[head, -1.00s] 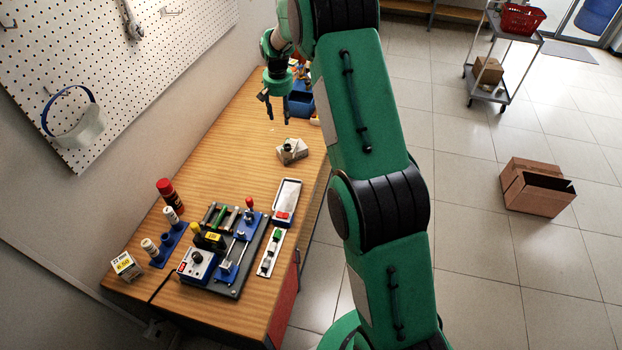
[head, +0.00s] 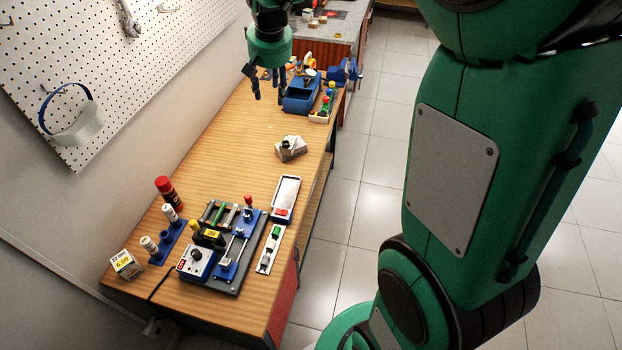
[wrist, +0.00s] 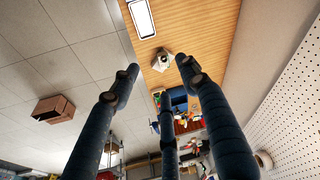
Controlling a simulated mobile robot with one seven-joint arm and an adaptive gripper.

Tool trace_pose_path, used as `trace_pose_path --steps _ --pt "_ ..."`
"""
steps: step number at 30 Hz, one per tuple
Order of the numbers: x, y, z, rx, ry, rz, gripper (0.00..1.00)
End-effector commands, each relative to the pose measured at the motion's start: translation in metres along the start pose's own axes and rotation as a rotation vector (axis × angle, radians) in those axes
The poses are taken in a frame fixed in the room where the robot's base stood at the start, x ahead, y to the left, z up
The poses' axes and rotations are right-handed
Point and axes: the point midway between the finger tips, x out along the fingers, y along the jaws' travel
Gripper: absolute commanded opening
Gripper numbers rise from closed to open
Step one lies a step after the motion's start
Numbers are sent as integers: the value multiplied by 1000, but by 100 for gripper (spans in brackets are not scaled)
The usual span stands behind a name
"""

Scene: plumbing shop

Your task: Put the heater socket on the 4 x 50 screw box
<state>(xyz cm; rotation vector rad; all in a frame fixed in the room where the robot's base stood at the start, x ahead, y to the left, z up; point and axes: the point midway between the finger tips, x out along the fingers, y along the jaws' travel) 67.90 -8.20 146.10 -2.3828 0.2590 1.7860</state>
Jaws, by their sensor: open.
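A small pale grey box (head: 291,153), which looks like the screw box, lies on the wooden bench; its print is too small to read. A small dark and metallic piece (head: 287,145), possibly the heater socket, appears to rest on top of it. The box also shows in the wrist view (wrist: 161,64), beyond the fingertips. My gripper (head: 269,98) is open and empty above the far part of the bench, behind the box and apart from it. In the wrist view its fingers (wrist: 158,80) are spread with nothing between them.
A blue bin (head: 301,95) stands near my gripper at the bench's far end. A white tray (head: 286,198) lies in front of the box. A heater fixture (head: 225,240), a red can (head: 168,190) and a yellow-white box (head: 126,264) fill the near end. Mid-bench left is clear.

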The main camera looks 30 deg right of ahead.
Motion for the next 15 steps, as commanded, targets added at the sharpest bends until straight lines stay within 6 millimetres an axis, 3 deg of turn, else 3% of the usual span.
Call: trace_pose_path --steps 6,15 --pt "-46 -6 50 -35 35 -12 45" --pt "-92 -10 123 -84 80 -27 45"
